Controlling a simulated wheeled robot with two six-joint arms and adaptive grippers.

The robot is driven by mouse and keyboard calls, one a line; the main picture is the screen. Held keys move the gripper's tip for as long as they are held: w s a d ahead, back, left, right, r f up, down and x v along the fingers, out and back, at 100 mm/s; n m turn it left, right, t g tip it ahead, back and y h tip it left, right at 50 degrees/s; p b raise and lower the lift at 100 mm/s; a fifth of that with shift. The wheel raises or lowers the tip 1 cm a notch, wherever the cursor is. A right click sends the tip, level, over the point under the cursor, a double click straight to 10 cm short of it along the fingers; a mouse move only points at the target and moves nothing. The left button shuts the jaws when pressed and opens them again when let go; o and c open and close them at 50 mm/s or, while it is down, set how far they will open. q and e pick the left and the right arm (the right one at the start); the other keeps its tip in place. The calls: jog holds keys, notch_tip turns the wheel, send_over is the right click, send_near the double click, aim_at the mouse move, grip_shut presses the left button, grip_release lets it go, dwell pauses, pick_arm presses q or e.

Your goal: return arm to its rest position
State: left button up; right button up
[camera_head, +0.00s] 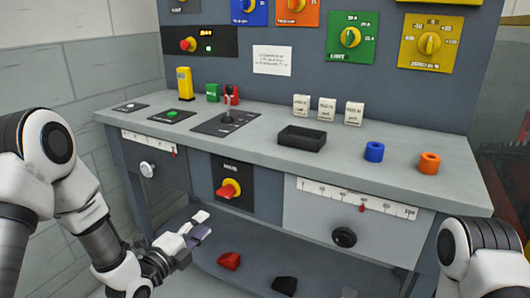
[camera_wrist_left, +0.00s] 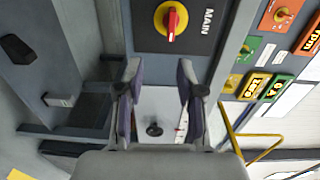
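My left arm comes in from the left in the head view. Its gripper (camera_head: 201,226) is in front of the workbench, low, near the red-and-yellow MAIN switch (camera_head: 229,188). In the left wrist view the gripper (camera_wrist_left: 158,78) has its two fingers spread apart, with nothing held between them. The MAIN switch (camera_wrist_left: 171,19) shows beyond the fingertips there, apart from them. My right arm (camera_head: 480,262) shows only in part at the lower right of the head view; its gripper is out of the picture.
The bench top (camera_head: 255,155) carries a black tray (camera_head: 302,138), a blue ring (camera_head: 374,151), an orange ring (camera_head: 429,162) and a yellow block (camera_head: 184,84). A drawer with a black knob (camera_head: 344,237) is at the right. Red (camera_head: 229,261) and black (camera_head: 285,285) pieces lie on the lower shelf.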

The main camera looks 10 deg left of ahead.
pick_arm(q)
jog(key=s+d+f+n+g+y, duration=0.1)
jog(key=s+f+g, duration=0.2)
jog(key=s+f, duration=0.35)
jog(key=s+d+f+n+g+y, duration=0.1)
jog(key=s+f+n+g, duration=0.15)
jog(key=f, duration=0.65)
jog(key=s+d+f+n+g, duration=0.1)
jog(key=s+f+g, duration=0.1)
jog(key=s+f, duration=0.45)
jog(key=s+a+f+n+g+y, duration=0.2)
jog(key=s+f+n+g, duration=0.3)
jog(key=s+f+n, duration=0.3)
jog(key=s+a+f+n+g+y, duration=0.1)
jog(key=s+a+n+g+y, duration=0.2)
jog(key=s+n, duration=0.7)
notch_tip(320, 180, up, 26)
jog(key=g+h+p, duration=0.1)
jog(key=p, duration=2.5)
jog(key=shift+s+d+r+p, duration=0.15)
jog(key=shift+r+p, duration=0.1)
jog(key=shift+p, duration=0.05)
